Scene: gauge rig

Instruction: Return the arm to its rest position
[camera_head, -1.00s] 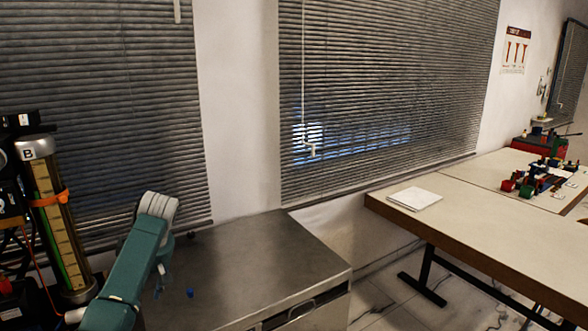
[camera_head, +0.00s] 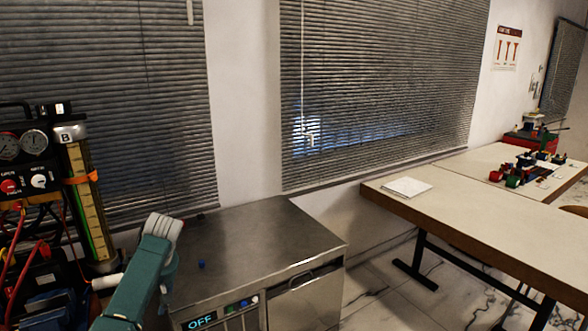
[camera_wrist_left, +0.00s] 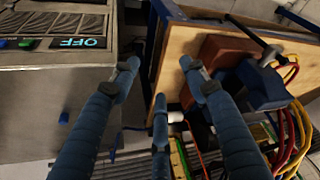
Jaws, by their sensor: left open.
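My left arm (camera_head: 150,265), teal with a pale grey joint, rises from the bottom left in the head view, in front of the metal cabinet's left side. Its hand is mostly hidden there. In the left wrist view my left gripper (camera_wrist_left: 160,76) has its blue fingers spread apart, with nothing held between them. The fingers lie between the cabinet on the left and a wooden panel (camera_wrist_left: 180,50) of the rig on the right. Any contact is unclear. My right gripper is in neither view.
The metal cabinet (camera_head: 265,235) has a lit OFF display (camera_head: 200,321). A gauge rig with a tube marked B (camera_head: 88,205), hoses and cables stands at the left. A long table (camera_head: 450,215) is at the right. The floor between cabinet and table looks clear.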

